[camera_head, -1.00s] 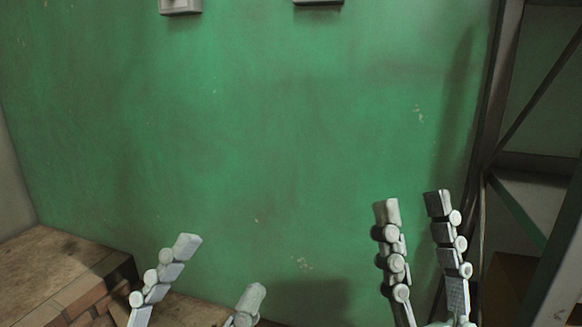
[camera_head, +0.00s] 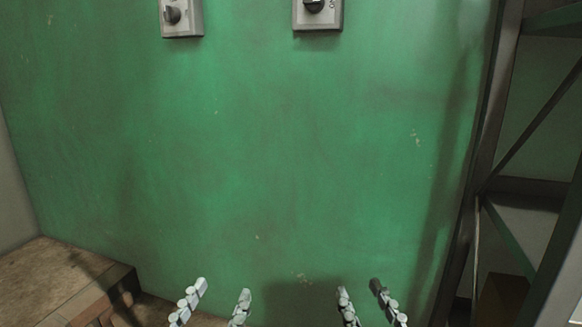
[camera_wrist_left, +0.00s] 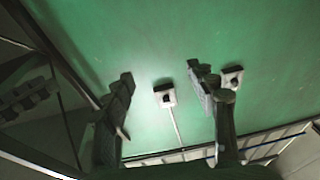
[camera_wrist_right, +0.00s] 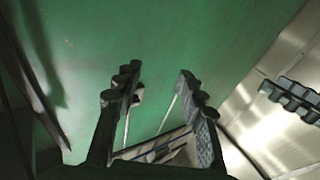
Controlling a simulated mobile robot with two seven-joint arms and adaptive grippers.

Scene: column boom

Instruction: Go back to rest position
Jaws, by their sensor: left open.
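My left gripper (camera_head: 222,290) is at the bottom of the head view, left of centre, with its fingers apart and nothing between them. My right gripper (camera_head: 360,288) is at the bottom, right of centre, also with fingers apart and empty. Both point up in front of a green wall (camera_head: 240,150). The left wrist view shows the left fingers (camera_wrist_left: 160,72) spread, with a switch box (camera_wrist_left: 165,96) on the wall seen between them. The right wrist view shows the right fingers (camera_wrist_right: 158,70) spread towards the green surface.
Two grey switch boxes are on the green wall, one with a grey knob (camera_head: 182,18) and one with a black knob (camera_head: 317,12). A metal frame (camera_head: 490,160) stands at right. The wall between is clear.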

